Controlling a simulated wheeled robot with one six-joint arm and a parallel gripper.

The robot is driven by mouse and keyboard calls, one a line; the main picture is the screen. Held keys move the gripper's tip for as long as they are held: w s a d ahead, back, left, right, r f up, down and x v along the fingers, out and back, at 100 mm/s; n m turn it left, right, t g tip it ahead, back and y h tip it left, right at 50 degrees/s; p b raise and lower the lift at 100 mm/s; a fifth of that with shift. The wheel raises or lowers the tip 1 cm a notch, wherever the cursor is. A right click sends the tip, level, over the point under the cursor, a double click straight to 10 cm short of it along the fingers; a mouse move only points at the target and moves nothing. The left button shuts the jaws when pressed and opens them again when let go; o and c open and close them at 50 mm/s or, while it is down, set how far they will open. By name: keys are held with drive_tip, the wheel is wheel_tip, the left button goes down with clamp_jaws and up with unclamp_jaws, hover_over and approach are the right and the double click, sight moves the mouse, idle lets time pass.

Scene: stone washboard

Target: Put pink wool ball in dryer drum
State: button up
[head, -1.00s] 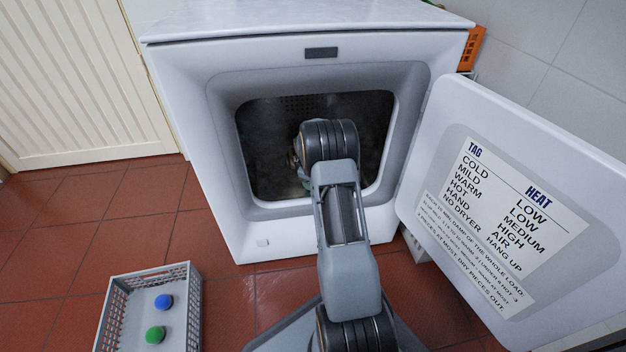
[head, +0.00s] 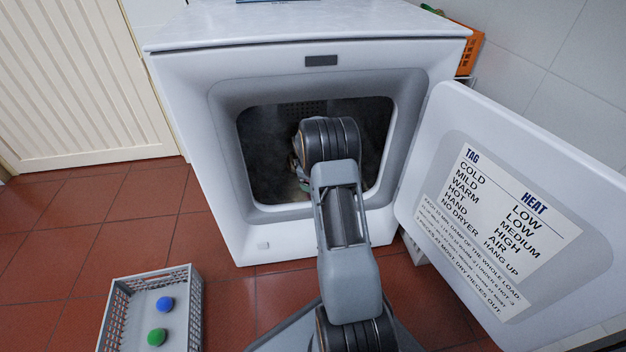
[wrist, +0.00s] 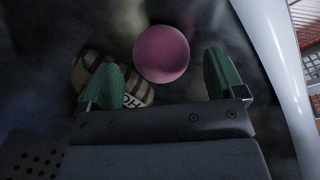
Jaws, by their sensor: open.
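The pink wool ball (wrist: 161,54) is inside the dark dryer drum, in the wrist view just beyond and between my fingertips. My gripper (wrist: 160,85) is open, its two green fingers spread apart, and nothing is held between them. In the head view my arm reaches through the door opening into the dryer drum (head: 258,160), and my wrist hides the ball there. The frames do not show clearly whether the ball rests on the drum wall.
A brown striped item with white lettering (wrist: 137,99) lies in the drum behind my left finger. The dryer door (head: 440,190) stands open at right. A grey crate (head: 120,318) with a blue ball (head: 165,304) and a green ball (head: 157,337) sits on the floor at left.

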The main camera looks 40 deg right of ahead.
drive_tip(key=p+v, duration=0.1)
drive_tip(key=v, duration=0.4)
drive_tip(key=shift+a+f, duration=0.1)
drive_tip(key=shift+a, duration=0.05)
drive_tip(key=s+a+r+m+t, duration=0.1)
drive_tip(key=s+a+r, duration=0.3)
drive_tip(key=a+r, duration=0.25)
drive_tip(key=s+a+r+m, duration=0.2)
drive_tip(key=s+a+r, duration=0.2)
drive_tip(key=a+r, duration=0.25)
drive_tip(key=s+a+r+m+y, duration=0.2)
drive_tip(key=s+a, duration=0.9)
drive_tip(key=s, duration=0.4)
drive_tip(key=shift+s+a+r+m, duration=0.3)
drive_tip(key=shift+s+a, duration=0.1)
drive_tip(key=shift+p, duration=0.3)
